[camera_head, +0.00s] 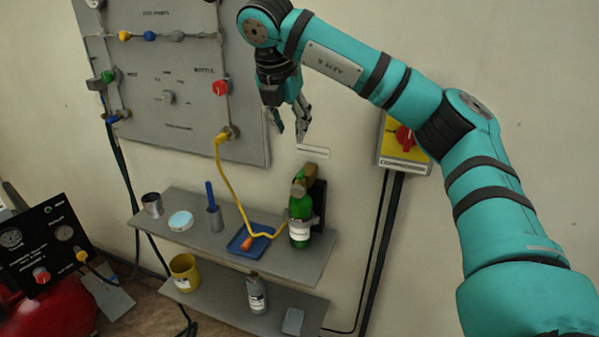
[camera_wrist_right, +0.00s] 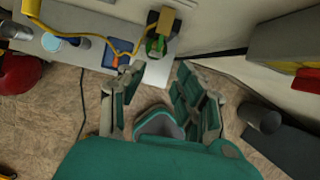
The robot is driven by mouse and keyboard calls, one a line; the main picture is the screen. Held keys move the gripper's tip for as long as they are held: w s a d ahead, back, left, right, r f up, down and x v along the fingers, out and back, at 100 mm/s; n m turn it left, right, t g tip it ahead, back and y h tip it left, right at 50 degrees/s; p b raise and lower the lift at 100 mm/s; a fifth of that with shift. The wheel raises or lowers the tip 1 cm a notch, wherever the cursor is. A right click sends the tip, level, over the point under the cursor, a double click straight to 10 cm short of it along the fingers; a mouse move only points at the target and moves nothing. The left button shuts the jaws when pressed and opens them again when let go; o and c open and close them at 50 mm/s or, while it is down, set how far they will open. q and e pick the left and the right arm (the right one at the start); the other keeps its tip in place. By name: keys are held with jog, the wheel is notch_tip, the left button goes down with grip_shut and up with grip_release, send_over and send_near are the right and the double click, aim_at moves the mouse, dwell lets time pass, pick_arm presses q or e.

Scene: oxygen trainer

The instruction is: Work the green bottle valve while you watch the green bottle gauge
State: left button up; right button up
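The green bottle (camera_head: 300,226) stands upright at the right end of the upper shelf, with a white label and a yellow hose at it. My left gripper is not in view.
The upper shelf (camera_head: 180,236) also holds a blue tray (camera_head: 236,243), a cup with a blue stick, a light-blue disc and a dark cup. A grey panel (camera_head: 180,90) with several knobs is behind. A yellow box with a red switch (camera_head: 404,137) is on the wall at right.

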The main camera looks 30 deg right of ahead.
aim_at(300, 172)
jog(key=p+x, duration=0.1)
jog(key=x, duration=1.3)
jog(key=shift+w+d+f, duration=0.1)
jog(key=shift+f, duration=0.15)
grip_shut()
